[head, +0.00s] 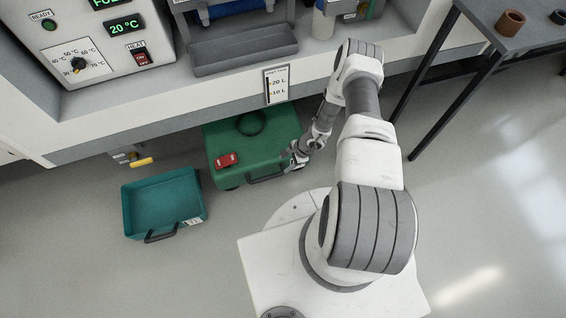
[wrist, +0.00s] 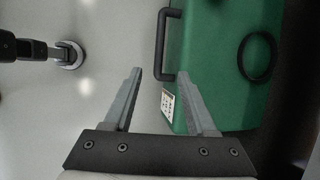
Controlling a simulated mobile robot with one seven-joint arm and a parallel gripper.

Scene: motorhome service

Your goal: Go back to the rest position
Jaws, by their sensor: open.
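My gripper (head: 291,158) is low over the front right part of a green wheeled tank (head: 232,147) in the head view. In the wrist view my gripper (wrist: 162,75) has its two fingers apart with nothing between them. The green tank (wrist: 215,60) fills the right side there, with its black handle (wrist: 160,45) and a white label (wrist: 168,104) near the fingers. I cannot tell whether a finger touches the tank. The arm reaches forward and down from my base.
A teal tray (head: 163,203) with a dark handle sits on the floor at the left. A counter (head: 190,115) with a control panel (head: 90,45) and a grey bin (head: 243,50) stands above the tank. A dark table (head: 485,50) is at the right. Floor at the right (head: 480,220) is clear.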

